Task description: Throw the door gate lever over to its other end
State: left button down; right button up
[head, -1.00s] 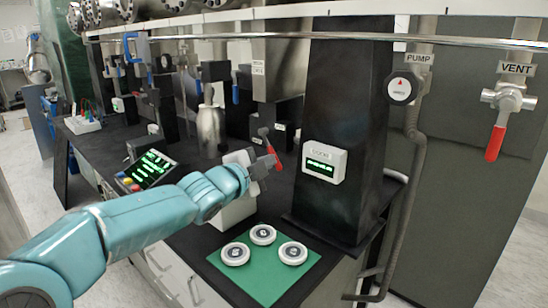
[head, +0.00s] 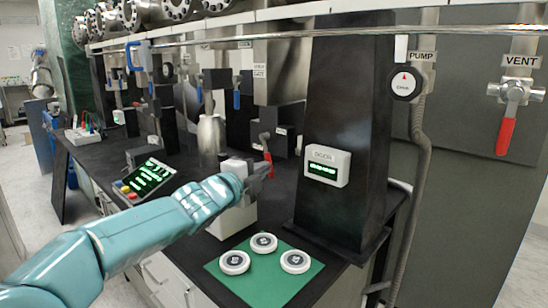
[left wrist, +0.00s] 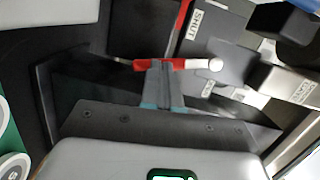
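The lever with a red grip (head: 267,157) stands by the white box (head: 232,215) on the black bench in the head view. In the left wrist view the red lever (left wrist: 190,64) lies across the picture, with a pale round knob at its right end. My left gripper (head: 263,171) is at the lever's red part. In the left wrist view its two fingers (left wrist: 162,68) are together, with their tips against the lever, which crosses them rather than clearly lying between them. A "SHUT" label (left wrist: 194,25) lies beyond the lever. My right gripper is not in view.
A black column with a door display (head: 323,171) stands to the right of the lever. A green mat (head: 262,285) with white round pucks lies in front. A metal bottle (head: 209,135) and a control panel (head: 150,176) stand to the left. Pump and vent valves are at the right.

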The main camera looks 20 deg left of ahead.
pick_arm(q)
jog(key=shift+w+a+f+m+t+b, duration=0.2)
jog(key=shift+a+m+b, duration=0.35)
jog(key=shift+m, duration=0.25)
jog(key=shift+w+a+f+m+t+b, duration=0.15)
jog(key=shift+a+m+b, duration=0.25)
jog(key=shift+m+b, duration=0.3)
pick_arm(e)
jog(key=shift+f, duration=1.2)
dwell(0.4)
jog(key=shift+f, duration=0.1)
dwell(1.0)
